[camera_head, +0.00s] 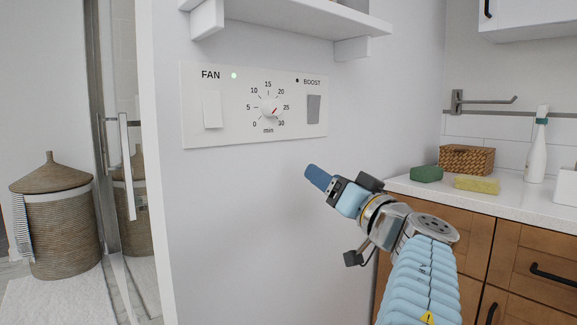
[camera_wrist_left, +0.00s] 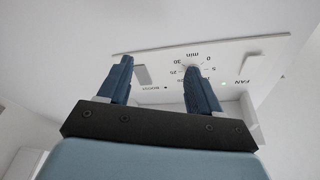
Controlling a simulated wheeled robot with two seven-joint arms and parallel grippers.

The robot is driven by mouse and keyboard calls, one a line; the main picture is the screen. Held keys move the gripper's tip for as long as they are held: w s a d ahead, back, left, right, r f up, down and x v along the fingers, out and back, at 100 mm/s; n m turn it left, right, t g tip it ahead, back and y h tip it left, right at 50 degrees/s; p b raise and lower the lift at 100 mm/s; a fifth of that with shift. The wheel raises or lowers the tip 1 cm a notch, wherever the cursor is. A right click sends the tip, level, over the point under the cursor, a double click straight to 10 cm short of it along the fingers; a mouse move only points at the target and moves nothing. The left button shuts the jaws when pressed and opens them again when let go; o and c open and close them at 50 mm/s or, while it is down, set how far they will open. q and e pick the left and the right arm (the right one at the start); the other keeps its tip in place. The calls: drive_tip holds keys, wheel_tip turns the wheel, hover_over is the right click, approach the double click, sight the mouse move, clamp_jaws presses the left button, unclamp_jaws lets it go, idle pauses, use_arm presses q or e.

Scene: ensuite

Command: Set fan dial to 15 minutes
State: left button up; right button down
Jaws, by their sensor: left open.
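The white fan control panel (camera_head: 235,130) is on the wall, with a round white dial (camera_head: 266,105) in its middle. The scale runs from 0 to 30 min, with 15 at the top. The dial's red mark sits on its right side, roughly towards 25. My left gripper (camera_head: 318,177) is below and to the right of the panel, apart from it. In the left wrist view the panel (camera_wrist_left: 225,62) appears upside down, beyond my open, empty left gripper (camera_wrist_left: 158,70). The right-hand finger there covers part of the dial. My right gripper is not in view.
The panel has a white FAN switch (camera_head: 212,109) left, with a green light (camera_head: 234,75), and a grey BOOST switch (camera_head: 314,108) right. A white shelf (camera_head: 300,14) juts out above. A counter (camera_head: 410,184) with sponges, basket and bottle stands right. A wicker hamper (camera_head: 60,225) stands left.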

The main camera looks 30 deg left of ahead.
sight(277, 109)
use_arm(q)
drive_tip(key=s+r+n+g+y, duration=0.1)
drive_tip(key=s+r+n+y, duration=0.3)
drive_tip(key=r, duration=0.4)
drive_tip(key=shift+h, duration=0.7)
drive_tip(key=p+x, duration=0.2)
drive_tip(key=x, duration=0.3)
drive_tip(key=p+x, duration=0.2)
drive_tip(key=x, duration=0.4)
drive_tip(key=shift+s+a+r, duration=0.1)
drive_tip(key=shift+s+a, duration=0.05)
drive_tip(key=shift+a, duration=0.25)
drive_tip(key=shift+w+a+r, duration=0.1)
drive_tip(key=shift+w+a, duration=0.1)
drive_tip(key=shift+a, duration=0.2)
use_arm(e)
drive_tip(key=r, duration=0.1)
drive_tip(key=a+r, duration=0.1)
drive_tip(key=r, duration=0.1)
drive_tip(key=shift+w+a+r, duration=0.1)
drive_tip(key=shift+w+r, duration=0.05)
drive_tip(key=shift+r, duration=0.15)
